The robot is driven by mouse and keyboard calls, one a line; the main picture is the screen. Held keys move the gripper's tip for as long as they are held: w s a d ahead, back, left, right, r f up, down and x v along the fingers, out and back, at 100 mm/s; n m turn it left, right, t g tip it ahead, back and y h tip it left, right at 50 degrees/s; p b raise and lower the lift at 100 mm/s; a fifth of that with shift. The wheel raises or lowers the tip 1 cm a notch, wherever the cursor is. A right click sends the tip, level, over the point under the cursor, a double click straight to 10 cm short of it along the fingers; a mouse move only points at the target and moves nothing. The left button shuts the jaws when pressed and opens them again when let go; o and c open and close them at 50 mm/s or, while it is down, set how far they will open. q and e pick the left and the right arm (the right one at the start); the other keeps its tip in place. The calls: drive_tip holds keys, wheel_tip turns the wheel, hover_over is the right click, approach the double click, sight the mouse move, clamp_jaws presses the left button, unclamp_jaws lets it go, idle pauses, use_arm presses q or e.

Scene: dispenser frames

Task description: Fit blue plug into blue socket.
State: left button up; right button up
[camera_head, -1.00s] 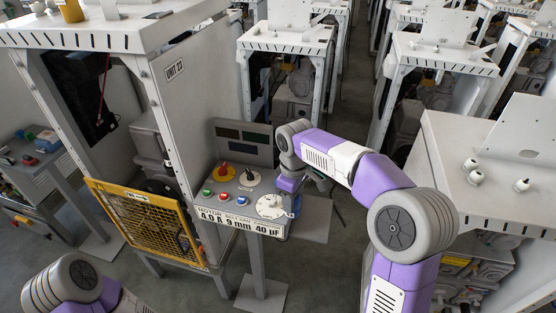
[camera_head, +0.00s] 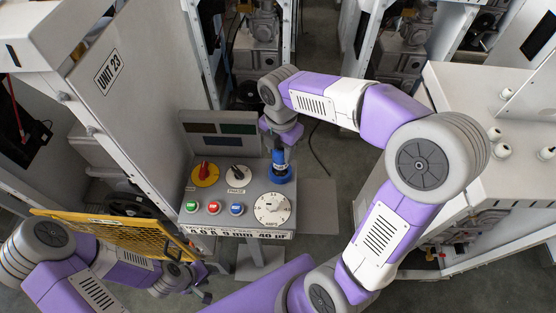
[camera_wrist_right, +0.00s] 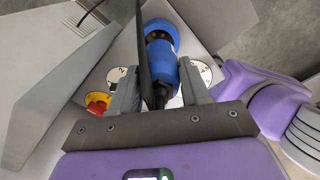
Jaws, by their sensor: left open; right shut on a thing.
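The blue plug (camera_head: 279,154) hangs below my right gripper (camera_head: 280,142), which is shut on it. In the right wrist view the plug (camera_wrist_right: 160,72) sits between the jaws (camera_wrist_right: 155,92), with its black cable (camera_wrist_right: 144,40) rising past it. The blue socket (camera_head: 280,173) is at the panel's right rear edge. The plug is over the socket and lines up with it in the head view; I cannot tell whether it is seated. My left gripper (camera_head: 203,284) is low at the front left, open, partly hidden and away from the plug.
The control panel (camera_head: 212,222) carries a red-yellow switch (camera_head: 205,173), a black selector (camera_head: 237,175), several push buttons and a white dial (camera_head: 272,208). A yellow mesh guard (camera_head: 115,237) stands at the left. A white cabinet (camera_head: 470,130) stands at the right.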

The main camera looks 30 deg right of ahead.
sight(280, 159)
drive_tip(key=shift+w+f+b, duration=0.1)
drive_tip(key=shift+f+b, duration=0.3)
drive_tip(key=shift+f, duration=2.3)
drive_tip(key=shift+f, duration=0.2)
drive_tip(key=o, duration=1.2)
drive_tip(key=shift+c, duration=0.2)
drive_tip(key=shift+r, duration=0.15)
drive_tip(key=shift+r, duration=0.3)
wheel_tip(280, 159, up, 12)
drive_tip(key=shift+f+p, duration=0.2)
drive_tip(key=shift+p, duration=1)
